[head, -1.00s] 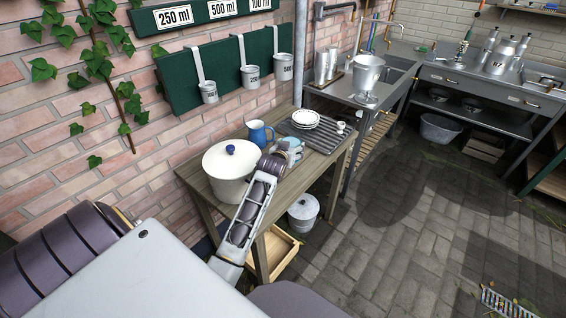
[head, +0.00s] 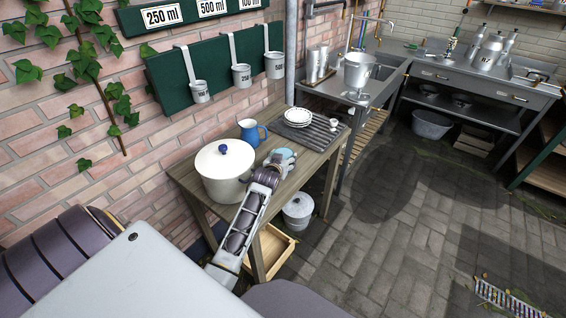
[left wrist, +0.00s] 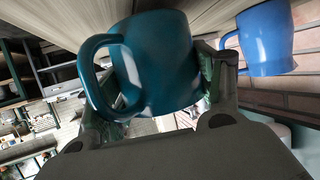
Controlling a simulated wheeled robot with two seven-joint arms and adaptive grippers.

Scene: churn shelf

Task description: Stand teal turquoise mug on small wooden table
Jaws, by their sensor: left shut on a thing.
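The teal mug (left wrist: 160,65) fills the middle of the left wrist view, its handle to the left. My left gripper (left wrist: 160,95) is shut on it, one finger on each side. The mug is mostly hidden there by the gripper. I cannot tell whether the mug touches the tabletop. My right gripper is not in view.
A large white lidded pot (head: 222,172) stands left of the gripper. The blue jug (head: 250,133) stands behind it. A dark ribbed mat (head: 318,134) with stacked white plates (head: 298,117) and small white cups lies at the far end. A narrow wood strip between is clear.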

